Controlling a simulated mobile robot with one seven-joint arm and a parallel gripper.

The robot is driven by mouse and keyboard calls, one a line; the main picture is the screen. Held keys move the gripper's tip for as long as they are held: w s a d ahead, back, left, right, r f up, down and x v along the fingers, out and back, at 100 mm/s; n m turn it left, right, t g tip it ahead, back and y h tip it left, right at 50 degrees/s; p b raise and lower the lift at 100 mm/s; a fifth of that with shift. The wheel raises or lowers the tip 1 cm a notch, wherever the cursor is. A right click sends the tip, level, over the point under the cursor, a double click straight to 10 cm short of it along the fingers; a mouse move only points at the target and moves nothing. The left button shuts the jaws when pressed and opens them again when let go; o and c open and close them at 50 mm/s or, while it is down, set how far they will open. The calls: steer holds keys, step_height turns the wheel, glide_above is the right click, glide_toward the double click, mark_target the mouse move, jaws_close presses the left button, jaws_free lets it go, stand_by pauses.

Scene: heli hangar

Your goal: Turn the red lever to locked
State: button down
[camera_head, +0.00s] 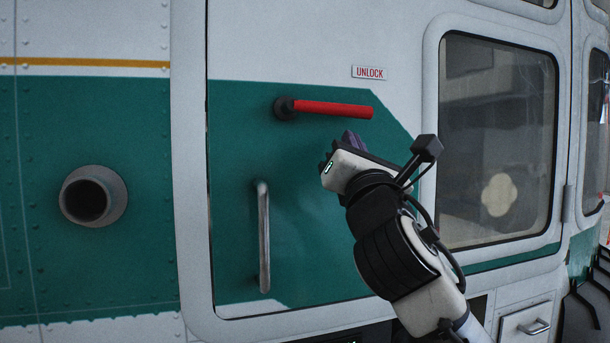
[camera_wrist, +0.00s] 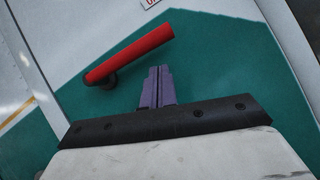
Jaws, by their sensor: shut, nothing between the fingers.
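The red lever (camera_head: 335,109) sticks out to the right from its dark round pivot (camera_head: 286,108) on the helicopter door and lies nearly level. An UNLOCK label (camera_head: 369,72) is above its free end. My gripper (camera_head: 352,138) is just below the lever's right half, apart from it as far as I can tell. In the wrist view the red lever (camera_wrist: 130,54) runs up to the right from its pivot, beyond and left of my purple fingertips (camera_wrist: 157,86). The fingers are together with nothing between them.
A vertical metal handle (camera_head: 264,237) is on the door below the pivot. A round pipe outlet (camera_head: 90,197) juts from the body at left. A window (camera_head: 497,140) is at right.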

steer(key=shift+w+d+r+p, duration=0.1)
steer(key=shift+d+r+p, duration=0.2)
steer(key=shift+r, duration=0.35)
steer(key=shift+w+d+r+p, duration=0.1)
steer(key=shift+d+r+p, duration=0.15)
steer(key=shift+r, duration=0.35)
steer(key=shift+r, duration=0.1)
